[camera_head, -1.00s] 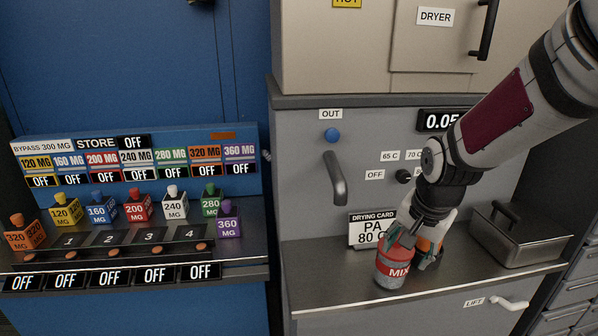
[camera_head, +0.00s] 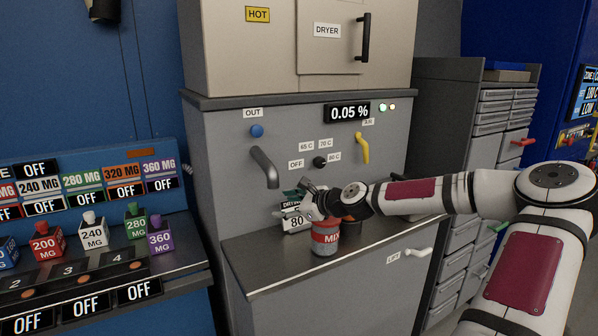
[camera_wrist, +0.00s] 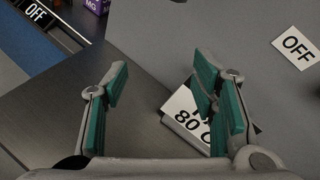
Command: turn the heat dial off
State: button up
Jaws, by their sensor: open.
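The heat dial (camera_head: 320,162) is a small black knob on the grey dryer panel, among the labels OFF, 65 C, 70 C and 80 C. I cannot tell its pointer's direction. My gripper (camera_head: 303,194) is open and empty, below and slightly left of the dial and apart from it, in front of the drying card (camera_head: 294,223). In the wrist view, the open gripper (camera_wrist: 158,84) has bare shelf and panel between its green pads. The card (camera_wrist: 187,112) is partly behind the right finger. The OFF label (camera_wrist: 297,48) is at upper right; the dial does not show there.
The red-banded MIX jar (camera_head: 325,240) stands on the steel shelf (camera_head: 265,262) under my gripper. A grey spout (camera_head: 265,167) juts out left of the dial. A yellow handle (camera_head: 362,148) is right of it. The shelf's left part is clear.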

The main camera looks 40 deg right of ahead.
jog(key=s+d+r+m+t+h, duration=0.25)
jog(key=d+m, duration=0.25)
jog(key=d, duration=0.4)
jog(key=m+t+h+b, duration=0.2)
jog(key=m+h, duration=0.2)
send_near(322, 163)
jog(key=shift+g+y, duration=0.25)
jog(key=x, duration=1)
jog(key=shift+w+r, duration=0.1)
jog(key=shift+r, duration=0.15)
jog(key=c, duration=1.2)
